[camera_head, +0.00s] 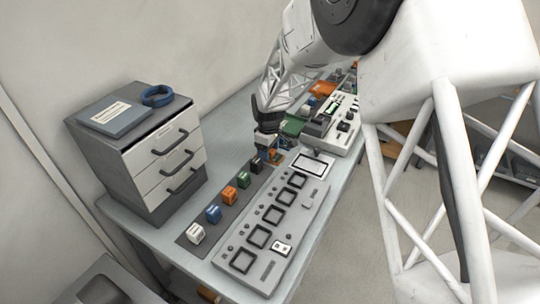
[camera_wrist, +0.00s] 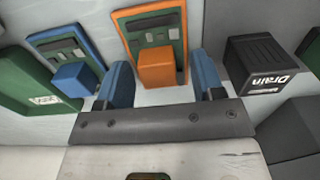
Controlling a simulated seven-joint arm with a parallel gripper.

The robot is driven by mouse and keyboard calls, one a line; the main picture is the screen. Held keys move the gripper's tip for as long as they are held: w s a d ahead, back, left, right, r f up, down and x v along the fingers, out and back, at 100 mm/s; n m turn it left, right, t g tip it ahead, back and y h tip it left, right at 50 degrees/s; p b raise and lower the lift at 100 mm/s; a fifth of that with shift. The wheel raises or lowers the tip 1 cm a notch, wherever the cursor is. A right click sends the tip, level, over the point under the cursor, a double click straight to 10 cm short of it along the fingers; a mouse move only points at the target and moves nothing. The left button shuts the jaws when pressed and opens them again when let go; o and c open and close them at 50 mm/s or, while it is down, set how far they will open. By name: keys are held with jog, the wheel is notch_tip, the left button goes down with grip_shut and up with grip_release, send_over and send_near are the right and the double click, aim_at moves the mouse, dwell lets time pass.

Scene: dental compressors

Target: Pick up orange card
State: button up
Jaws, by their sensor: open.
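The orange card (camera_wrist: 157,22) shows in the wrist view, with a dark green circuit face and an orange block (camera_wrist: 157,68) at its near end. My gripper (camera_wrist: 160,72) is open, with one blue finger on each side of that block; I cannot tell whether either touches it. In the head view my gripper (camera_head: 268,143) is low over the table, just past the row of coloured blocks. A small orange patch shows beside its fingers there, mostly hidden by them.
In the wrist view a blue card (camera_wrist: 68,52) and a green part (camera_wrist: 30,85) lie left; a black "Drain" block (camera_wrist: 262,65) stands close right. The head view shows a drawer cabinet (camera_head: 150,160), a framed panel (camera_head: 270,232) and several coloured blocks.

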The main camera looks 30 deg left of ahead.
dwell(0.5)
jog(key=c, duration=1)
jog(key=shift+r, duration=5)
jog(key=d, duration=0.5)
jog(key=w+d+f, duration=0.1)
jog(key=d, duration=0.3)
jog(key=d+f, duration=0.1)
jog(key=d, duration=0.4)
jog(key=shift+w+d, duration=0.35)
jog(key=shift+w, duration=0.05)
